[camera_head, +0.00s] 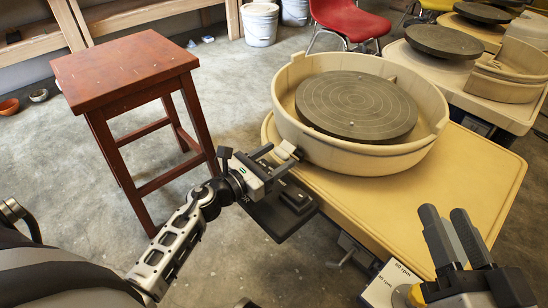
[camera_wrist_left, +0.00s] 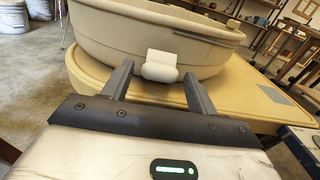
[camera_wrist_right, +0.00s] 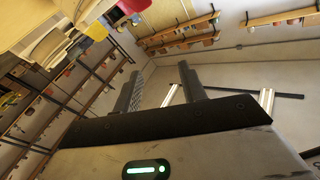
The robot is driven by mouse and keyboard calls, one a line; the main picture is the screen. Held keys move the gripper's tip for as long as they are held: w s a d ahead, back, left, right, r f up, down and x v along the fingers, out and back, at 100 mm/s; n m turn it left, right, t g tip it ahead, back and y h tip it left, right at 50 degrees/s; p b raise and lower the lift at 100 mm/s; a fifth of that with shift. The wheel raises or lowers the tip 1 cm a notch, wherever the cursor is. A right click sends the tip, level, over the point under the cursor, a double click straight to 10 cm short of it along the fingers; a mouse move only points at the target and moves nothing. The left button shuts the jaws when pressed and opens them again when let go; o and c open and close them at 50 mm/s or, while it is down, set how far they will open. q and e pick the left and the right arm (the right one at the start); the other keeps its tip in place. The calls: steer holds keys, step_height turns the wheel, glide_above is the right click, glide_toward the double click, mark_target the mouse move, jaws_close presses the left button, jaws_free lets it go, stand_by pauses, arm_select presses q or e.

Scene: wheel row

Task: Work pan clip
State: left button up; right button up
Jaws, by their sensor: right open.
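The cream pan clip (camera_head: 286,150) sits on the outer wall of the beige splash pan (camera_head: 292,110), at its near left side. In the left wrist view the clip (camera_wrist_left: 161,66) shows as a pale block with a rounded lower part against the pan wall. My left gripper (camera_head: 281,156) is open and close to the clip. In the left wrist view its fingers (camera_wrist_left: 156,78) stand to either side of the clip, with nothing seen held between them. My right gripper (camera_head: 445,213) is open and empty, raised near the front right, away from the pan.
A grey wheel head (camera_head: 357,104) lies inside the pan, on the yellow wheel table (camera_head: 480,172). A red-brown stool (camera_head: 125,68) stands to the left. More wheels and a red chair (camera_head: 350,20) are behind. Open floor lies between stool and wheel.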

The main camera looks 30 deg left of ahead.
arm_select(q)
steer(key=c, duration=0.7)
